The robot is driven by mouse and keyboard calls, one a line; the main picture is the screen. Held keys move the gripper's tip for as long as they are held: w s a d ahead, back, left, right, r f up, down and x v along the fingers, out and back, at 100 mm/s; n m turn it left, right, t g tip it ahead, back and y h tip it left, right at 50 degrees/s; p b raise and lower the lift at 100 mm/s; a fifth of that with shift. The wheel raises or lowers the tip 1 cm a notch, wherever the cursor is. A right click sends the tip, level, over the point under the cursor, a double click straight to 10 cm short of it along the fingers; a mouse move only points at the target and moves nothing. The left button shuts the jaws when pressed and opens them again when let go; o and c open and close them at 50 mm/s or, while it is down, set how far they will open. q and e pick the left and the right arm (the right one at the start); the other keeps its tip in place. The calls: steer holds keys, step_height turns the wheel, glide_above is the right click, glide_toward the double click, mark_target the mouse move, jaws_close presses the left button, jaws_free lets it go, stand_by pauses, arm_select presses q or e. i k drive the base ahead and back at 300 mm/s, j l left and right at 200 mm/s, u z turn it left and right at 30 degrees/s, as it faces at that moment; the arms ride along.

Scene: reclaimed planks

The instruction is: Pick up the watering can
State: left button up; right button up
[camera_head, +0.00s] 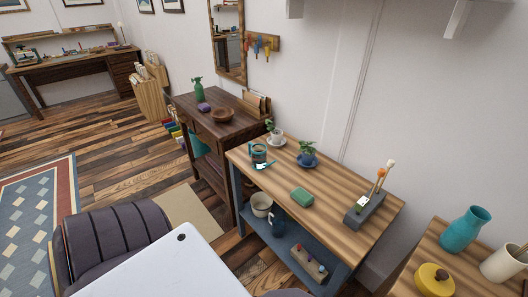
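A small teal vessel (258,153) with a light blue part low at its front stands near the left end of the striped wooden table (327,211). It looks like the watering can, but it is too small to be sure of its spout and handle. A dark blue jug-like vessel (277,222) stands on the lower shelf, partly in the table's shade. Neither of my grippers shows in the head view.
A grey brush holder (364,208) stands farther right. A dark padded seat (115,237) is at lower left. The tabletop's middle is mostly clear.

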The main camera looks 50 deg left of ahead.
mark_target(262, 159)
steer(key=u, duration=1.55)
steer(key=i+j+z, duration=0.1)
steer(key=j, duration=0.6)
steer(key=j+z, duration=0.15)
steer(key=j, duration=0.5)
